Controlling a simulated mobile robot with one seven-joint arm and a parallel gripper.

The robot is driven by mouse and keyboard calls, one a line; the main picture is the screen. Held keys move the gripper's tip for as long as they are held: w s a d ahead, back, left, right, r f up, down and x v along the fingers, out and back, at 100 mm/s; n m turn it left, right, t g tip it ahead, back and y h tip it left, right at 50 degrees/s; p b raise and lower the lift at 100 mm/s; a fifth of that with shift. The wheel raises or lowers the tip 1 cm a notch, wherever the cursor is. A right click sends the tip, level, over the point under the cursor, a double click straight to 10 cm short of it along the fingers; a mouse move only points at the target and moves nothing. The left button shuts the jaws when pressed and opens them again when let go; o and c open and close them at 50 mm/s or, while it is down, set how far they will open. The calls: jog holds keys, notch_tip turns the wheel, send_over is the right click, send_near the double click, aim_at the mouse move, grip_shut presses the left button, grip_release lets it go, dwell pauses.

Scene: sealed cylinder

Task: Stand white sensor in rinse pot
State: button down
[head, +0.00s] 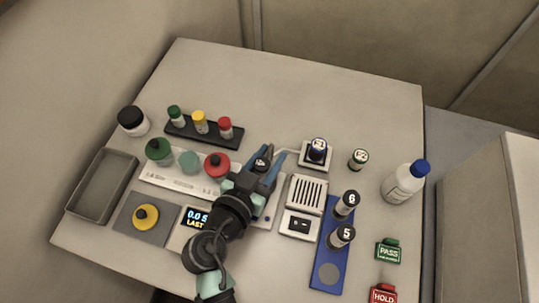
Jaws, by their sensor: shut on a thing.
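My gripper (266,168) has blue fingers and is over the right end of the white rack. It is shut on a small dark-topped cylinder (262,163) with a pale mark, mostly hidden by the fingers. I cannot tell which item is the white sensor. A thin white line, perhaps a cable, runs from beside the fingers to a white square stand (326,166). A dark-topped vial (318,150) stands upright in that stand. No pot is clearly marked as the rinse pot.
The white rack (150,181) holds green, teal and red-topped items. A black rack (190,134) with three capped vials is behind it. A blue rack (327,250) holds vials 5 and 6. A white bottle (403,183) stands right. The table's back is clear.

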jog(key=shift+f, duration=0.15)
jog(key=c, duration=0.5)
grip_release()
